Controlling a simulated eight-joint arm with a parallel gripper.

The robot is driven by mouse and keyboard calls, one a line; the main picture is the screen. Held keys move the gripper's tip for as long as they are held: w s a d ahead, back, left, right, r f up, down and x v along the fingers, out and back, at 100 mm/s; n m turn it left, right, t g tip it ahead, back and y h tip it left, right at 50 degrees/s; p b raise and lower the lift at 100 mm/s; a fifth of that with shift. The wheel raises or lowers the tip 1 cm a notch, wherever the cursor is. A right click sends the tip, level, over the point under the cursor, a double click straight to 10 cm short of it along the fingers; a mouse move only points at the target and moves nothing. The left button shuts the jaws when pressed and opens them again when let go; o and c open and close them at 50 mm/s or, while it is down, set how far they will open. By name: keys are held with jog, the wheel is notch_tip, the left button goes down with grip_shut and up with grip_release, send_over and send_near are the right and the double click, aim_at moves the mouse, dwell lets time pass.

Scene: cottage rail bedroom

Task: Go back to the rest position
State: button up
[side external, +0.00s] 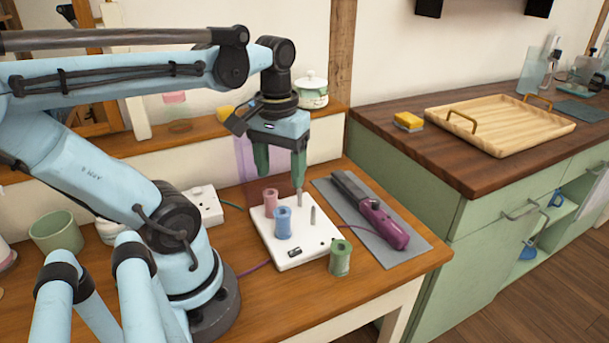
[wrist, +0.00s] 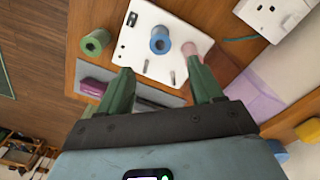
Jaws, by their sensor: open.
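My gripper (side external: 280,178) is open and empty above the far part of a white base (side external: 287,258) on the wooden table. Its two green fingers also show in the wrist view (wrist: 160,68), apart with nothing between them. A pink roller (side external: 270,202) and a blue roller (side external: 282,223) stand upright on the base; the blue one also shows in the wrist view (wrist: 160,40). Two bare metal pegs stand on the base. A green roller (side external: 340,259) stands on the table beside the base, apart from it.
A magenta-handled hair iron (side external: 385,225) lies on a grey mat (side external: 410,246) right of the base. A white socket strip (side external: 203,206) and green cup (side external: 57,232) stand near my arm. A lidded jar (side external: 312,92) is on the ledge behind. A counter with a wooden tray (side external: 500,122) stands right.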

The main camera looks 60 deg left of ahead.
jog(key=w+d+f+m+t, duration=0.1)
jog(key=w+d+m+t, duration=0.6)
jog(key=w+d, duration=0.1)
jog(key=shift+w+f, duration=0.4)
jog(key=shift+w, duration=0.1)
